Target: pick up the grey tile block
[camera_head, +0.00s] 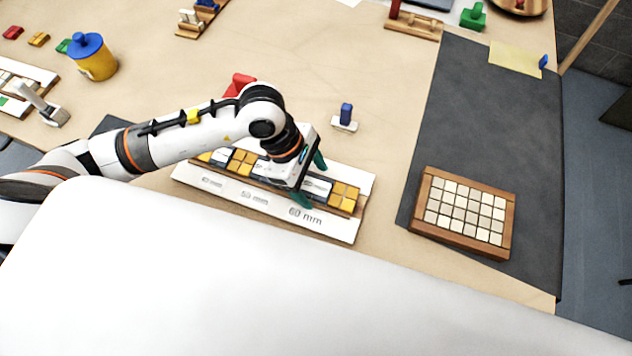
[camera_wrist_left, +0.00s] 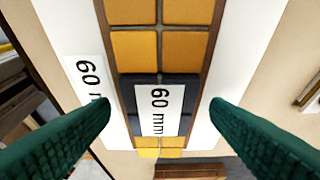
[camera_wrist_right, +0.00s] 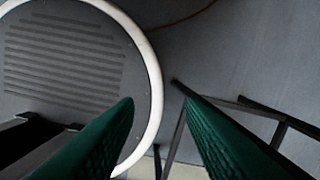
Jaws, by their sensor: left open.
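The grey tile block (camera_wrist_left: 160,110) is dark and bears a white "60 mm" label. It lies in a long tray (camera_head: 352,226) between yellow tile blocks, and its label also shows in the head view (camera_head: 317,187). My left gripper (camera_head: 311,181) is over it and open, with one green finger on each side of the tray channel. In the left wrist view the fingertips (camera_wrist_left: 160,102) stand apart from the block with nothing held. My right gripper (camera_wrist_right: 160,103) is open and empty over the floor. My left wrist hides part of the tray in the head view.
A wooden-framed tile panel (camera_head: 422,232) lies on a dark mat (camera_head: 500,110) to the right. A small blue-handled stamp (camera_head: 346,116) stands behind the tray. A red object (camera_head: 240,83) lies behind my left arm. A yellow jar (camera_head: 97,62) stands at the back left.

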